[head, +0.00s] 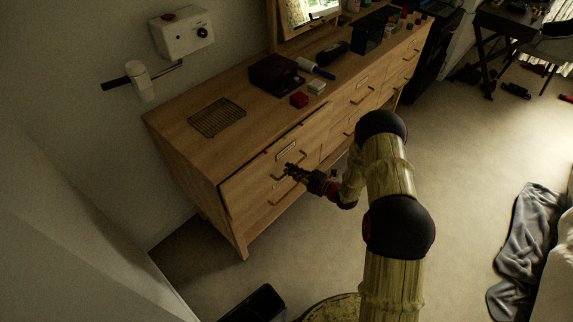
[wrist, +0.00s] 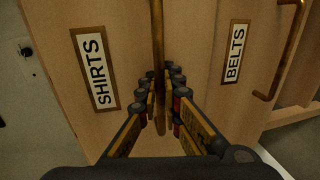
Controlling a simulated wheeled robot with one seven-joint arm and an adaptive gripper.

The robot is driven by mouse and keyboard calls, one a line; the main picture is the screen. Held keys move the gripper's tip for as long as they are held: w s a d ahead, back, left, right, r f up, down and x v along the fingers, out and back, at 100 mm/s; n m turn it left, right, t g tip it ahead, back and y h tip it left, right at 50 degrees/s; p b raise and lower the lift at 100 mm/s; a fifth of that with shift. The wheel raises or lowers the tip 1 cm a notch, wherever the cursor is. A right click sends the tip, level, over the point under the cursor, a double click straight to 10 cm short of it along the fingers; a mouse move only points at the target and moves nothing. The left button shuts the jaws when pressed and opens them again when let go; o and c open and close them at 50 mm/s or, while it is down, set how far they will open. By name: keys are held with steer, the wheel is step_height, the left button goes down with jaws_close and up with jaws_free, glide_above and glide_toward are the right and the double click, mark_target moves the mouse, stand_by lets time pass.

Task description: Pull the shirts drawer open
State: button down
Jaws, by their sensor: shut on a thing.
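The shirts drawer is the upper drawer at the near left end of the wooden dresser (head: 190,155). Its front (head: 250,180) shows dark lines along its top and left edges; I cannot tell how far it stands out. In the wrist view its SHIRTS label (wrist: 94,68) is on the left. Its bar handle (wrist: 157,40) runs down the middle of that view. My gripper (head: 289,170) is at this handle, fingers on both sides of the bar. In the wrist view my gripper (wrist: 161,98) is shut on it.
A drawer labelled BELTS (wrist: 236,52), with its own handle (wrist: 287,60), adjoins on the right in the wrist view. A wire rack (head: 217,118), a dark box (head: 276,74) and small items stand on the dresser top.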

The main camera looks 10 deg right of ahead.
steer(key=f+p+v, duration=0.3)
steer(key=v, duration=1.3)
steer(key=s+f+p+v, duration=0.1)
steer(key=f+p+v, duration=0.2)
steer(key=v, duration=1.3)
steer(key=shift+s+d+f, duration=0.25)
steer(key=shift+d, duration=0.1)
steer(key=c, duration=2.1)
jaws_free()
steer(key=shift+o, duration=0.6)
steer(key=shift+d, duration=0.15)
steer(key=v, duration=1.2)
